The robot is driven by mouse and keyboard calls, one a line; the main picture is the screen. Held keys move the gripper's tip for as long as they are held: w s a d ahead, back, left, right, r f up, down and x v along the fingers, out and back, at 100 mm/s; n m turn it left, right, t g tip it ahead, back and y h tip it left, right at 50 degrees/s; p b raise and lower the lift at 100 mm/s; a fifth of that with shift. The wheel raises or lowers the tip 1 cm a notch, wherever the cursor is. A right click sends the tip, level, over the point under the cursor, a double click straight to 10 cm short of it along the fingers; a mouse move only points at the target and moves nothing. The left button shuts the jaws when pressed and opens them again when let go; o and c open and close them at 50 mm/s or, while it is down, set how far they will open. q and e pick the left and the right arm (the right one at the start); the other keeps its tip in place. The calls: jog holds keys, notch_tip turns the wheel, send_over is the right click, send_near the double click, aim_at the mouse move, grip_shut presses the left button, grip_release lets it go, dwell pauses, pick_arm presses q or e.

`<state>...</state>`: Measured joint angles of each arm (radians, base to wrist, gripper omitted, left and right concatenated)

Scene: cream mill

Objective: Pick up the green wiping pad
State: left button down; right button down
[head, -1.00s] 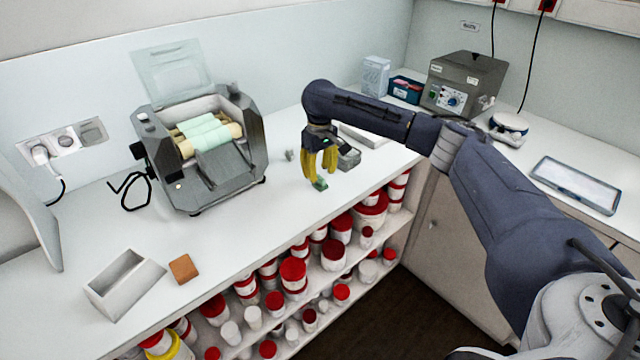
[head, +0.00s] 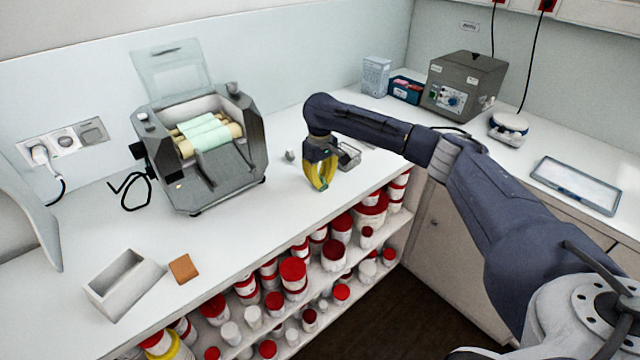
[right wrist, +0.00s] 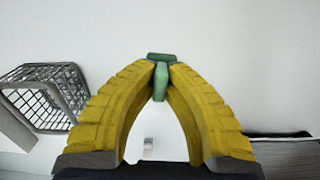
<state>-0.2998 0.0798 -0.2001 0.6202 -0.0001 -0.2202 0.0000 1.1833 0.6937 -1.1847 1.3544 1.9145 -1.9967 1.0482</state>
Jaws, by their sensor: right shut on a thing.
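My right gripper (head: 321,187) is on the white worktop side of the bench, to the right of the grey machine, with its yellow fingers bowed apart and their tips together. In the right wrist view the fingertips (right wrist: 161,68) are shut on the green wiping pad (right wrist: 160,80), which shows as a small green piece pinched between them. In the head view the fingers mostly hide the pad. I cannot tell whether it touches the worktop. My left gripper is not in view.
A wire basket (head: 349,155) stands just behind the right gripper and shows at left in the wrist view (right wrist: 45,95). The grey roller machine (head: 205,150) is to the left. An open grey box (head: 122,285) and brown block (head: 184,269) lie front left. Red-lidded jars fill shelves below.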

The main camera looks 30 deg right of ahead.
aim_at(320, 177)
dwell(0.4)
notch_tip(320, 177, up, 20)
dwell(0.7)
dwell(0.6)
